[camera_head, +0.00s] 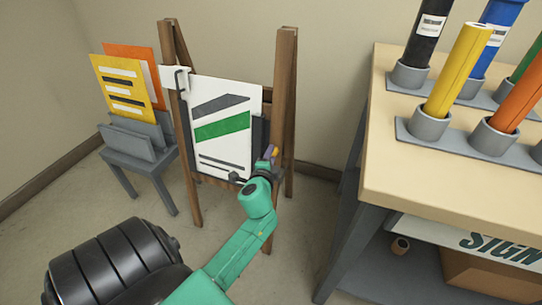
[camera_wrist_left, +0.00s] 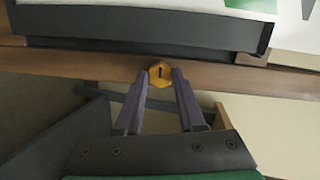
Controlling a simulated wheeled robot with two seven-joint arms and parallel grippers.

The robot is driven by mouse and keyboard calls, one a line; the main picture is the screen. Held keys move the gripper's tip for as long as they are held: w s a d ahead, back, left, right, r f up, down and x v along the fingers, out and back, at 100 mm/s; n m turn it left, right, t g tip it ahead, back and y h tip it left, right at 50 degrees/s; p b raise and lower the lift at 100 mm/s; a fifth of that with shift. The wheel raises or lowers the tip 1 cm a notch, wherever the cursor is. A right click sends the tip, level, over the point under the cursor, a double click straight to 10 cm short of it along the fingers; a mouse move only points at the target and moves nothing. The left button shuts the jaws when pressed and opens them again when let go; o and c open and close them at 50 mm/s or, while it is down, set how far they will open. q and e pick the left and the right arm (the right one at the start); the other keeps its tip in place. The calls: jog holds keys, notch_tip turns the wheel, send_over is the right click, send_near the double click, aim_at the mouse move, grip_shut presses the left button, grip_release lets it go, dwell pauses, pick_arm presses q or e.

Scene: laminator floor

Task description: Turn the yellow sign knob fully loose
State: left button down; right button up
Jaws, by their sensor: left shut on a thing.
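In the head view a small bit of the yellow knob (camera_head: 275,151) shows at my left gripper (camera_head: 270,156). In the left wrist view the two purple-grey fingers of my left gripper (camera_wrist_left: 161,78) are on either side of the knob, shut on it. The easel holds a white sign (camera_head: 222,105) with a green band and a grey band. My right gripper is in neither view.
A grey rack (camera_head: 140,140) with yellow and orange boards stands left of the easel. At right is a workbench (camera_head: 400,165) with several coloured rolls in grey holders. Open floor lies between the easel and the bench.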

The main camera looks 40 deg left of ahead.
pick_arm(q)
jog(key=shift+f, duration=0.1)
jog(key=c, duration=0.8)
grip_release()
jog(key=v, duration=1.4)
jog(key=shift+s+d, duration=0.2)
jog(key=shift+s, duration=0.05)
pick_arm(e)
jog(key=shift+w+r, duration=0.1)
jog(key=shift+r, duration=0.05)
